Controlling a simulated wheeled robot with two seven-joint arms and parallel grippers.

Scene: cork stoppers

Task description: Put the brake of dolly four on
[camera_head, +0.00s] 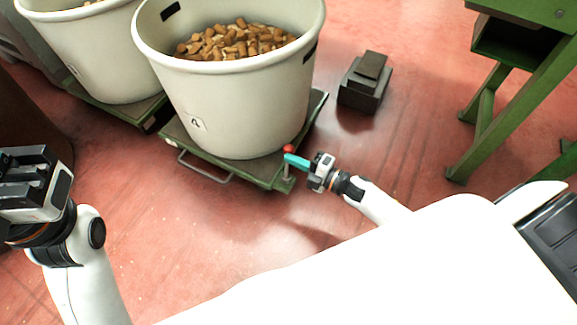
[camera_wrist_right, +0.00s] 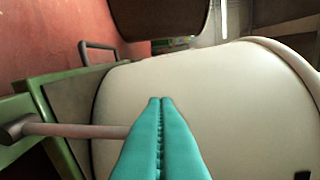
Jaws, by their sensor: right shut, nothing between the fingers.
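A green dolly (camera_head: 245,172) carries a large cream bin with a small label (camera_head: 196,124) that looks like a 4. At the dolly's near right corner stands a brake lever with a red knob (camera_head: 288,149). My right gripper (camera_head: 291,159) is right by the knob, its teal fingers shut and empty. In the right wrist view the lever's rod (camera_wrist_right: 75,131) runs sideways to behind the closed fingertips (camera_wrist_right: 161,101), which hide its knob end. I cannot tell if they touch. My left gripper (camera_head: 32,180) is at the left edge, away from the dolly; its jaw state is unclear.
The bin (camera_head: 245,95) holds cork stoppers. Another bin (camera_head: 100,60) on a dolly stands to its left. A dark block-like object (camera_head: 364,82) lies on the floor at right, before a green metal stand (camera_head: 520,90).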

